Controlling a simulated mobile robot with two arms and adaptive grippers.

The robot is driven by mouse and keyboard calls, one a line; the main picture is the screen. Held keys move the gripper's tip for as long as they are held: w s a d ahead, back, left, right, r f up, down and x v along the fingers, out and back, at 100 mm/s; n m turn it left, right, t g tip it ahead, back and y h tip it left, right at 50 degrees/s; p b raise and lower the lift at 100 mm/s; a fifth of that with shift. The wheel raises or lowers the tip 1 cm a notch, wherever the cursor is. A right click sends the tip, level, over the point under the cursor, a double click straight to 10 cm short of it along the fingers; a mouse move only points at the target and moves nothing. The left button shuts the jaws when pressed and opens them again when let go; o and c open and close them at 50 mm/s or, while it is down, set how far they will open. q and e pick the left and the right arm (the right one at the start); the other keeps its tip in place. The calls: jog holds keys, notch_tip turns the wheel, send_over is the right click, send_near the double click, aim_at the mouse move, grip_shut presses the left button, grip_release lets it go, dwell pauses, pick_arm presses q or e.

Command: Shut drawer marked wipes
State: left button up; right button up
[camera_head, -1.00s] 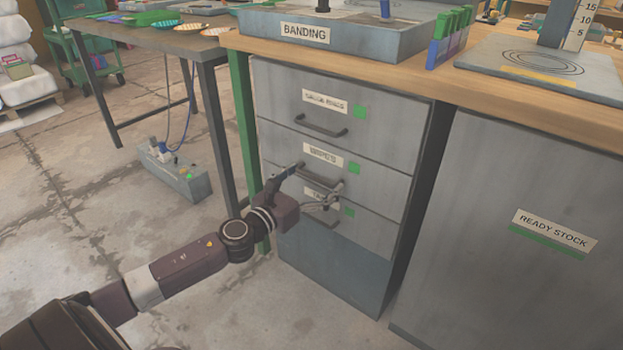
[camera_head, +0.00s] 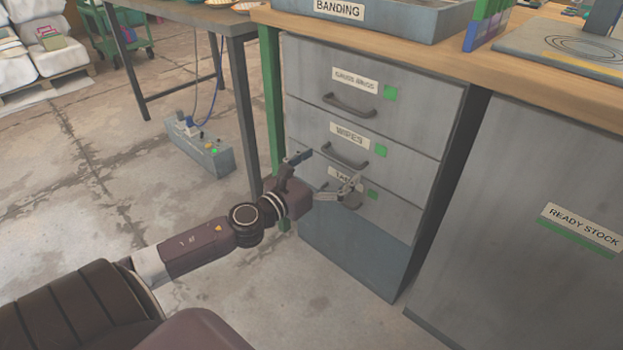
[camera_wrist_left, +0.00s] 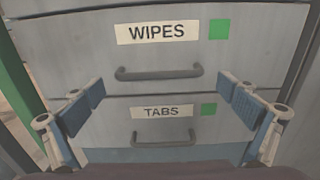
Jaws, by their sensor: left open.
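The drawer marked WIPES (camera_head: 402,171) is the middle one of three grey drawers. Its front looks flush with its neighbours, and its dark bar handle (camera_head: 345,155) is in clear view. In the left wrist view the WIPES drawer (camera_wrist_left: 155,52) fills the upper part, with its handle (camera_wrist_left: 160,73) below the label. My left gripper (camera_head: 326,171) is open and empty, in front of the lower drawers. Its fingers partly cover the TABS label in the head view. In the left wrist view its fingers (camera_wrist_left: 163,92) are spread to either side, below the WIPES handle. My right gripper is not in view.
The TABS drawer (camera_wrist_left: 105,127) is below and another drawer (camera_head: 310,70) above. A green table leg (camera_head: 271,105) stands left of the drawers. A grey READY STOCK panel (camera_head: 520,190) stands right. A grey box with buttons (camera_head: 205,155) sits on the floor.

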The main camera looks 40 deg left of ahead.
pick_arm(q)
jog(key=s, duration=0.8)
jog(key=shift+s+a, duration=0.15)
jog(key=shift+a, duration=0.15)
